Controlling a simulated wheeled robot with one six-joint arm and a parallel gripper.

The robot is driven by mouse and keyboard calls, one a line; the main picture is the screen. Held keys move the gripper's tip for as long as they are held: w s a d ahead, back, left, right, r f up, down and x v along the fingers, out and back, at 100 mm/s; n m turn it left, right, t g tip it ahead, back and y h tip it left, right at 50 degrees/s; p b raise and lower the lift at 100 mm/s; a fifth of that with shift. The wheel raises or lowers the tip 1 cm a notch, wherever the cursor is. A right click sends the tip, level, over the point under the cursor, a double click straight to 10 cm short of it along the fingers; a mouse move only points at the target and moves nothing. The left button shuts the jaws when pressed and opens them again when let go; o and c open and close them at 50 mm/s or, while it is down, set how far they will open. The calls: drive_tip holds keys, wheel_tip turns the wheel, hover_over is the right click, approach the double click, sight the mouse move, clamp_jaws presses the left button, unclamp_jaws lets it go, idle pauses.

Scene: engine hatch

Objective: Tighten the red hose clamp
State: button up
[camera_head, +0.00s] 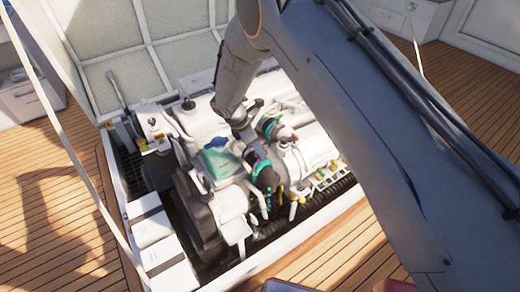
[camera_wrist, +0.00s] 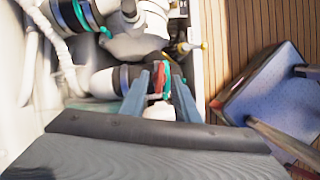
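In the wrist view, the red hose clamp (camera_wrist: 158,79) shows as a small red piece on a dark hose, beside a teal band (camera_wrist: 167,78). My gripper (camera_wrist: 160,80) has its two blue fingers apart, one on each side of the red piece. The red piece looks close to the left finger; I cannot tell whether they touch. A pale round part shows between the fingers below it. In the head view, my arm reaches down into the engine bay, and the fingertips and red clamp cannot be made out there.
The white engine (camera_head: 310,150) sits in an open hatch with a raised padded lid (camera_head: 120,75). Another hose with a teal band (camera_wrist: 82,14) lies at upper left in the wrist view. A bluish-topped stool or seat (camera_wrist: 265,95) stands on the wooden deck at right.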

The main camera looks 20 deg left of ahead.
drive_tip(key=shift+w+d+f, duration=0.15)
drive_tip(key=shift+d+f, duration=0.05)
drive_tip(key=shift+f, duration=0.4)
clamp_jaws()
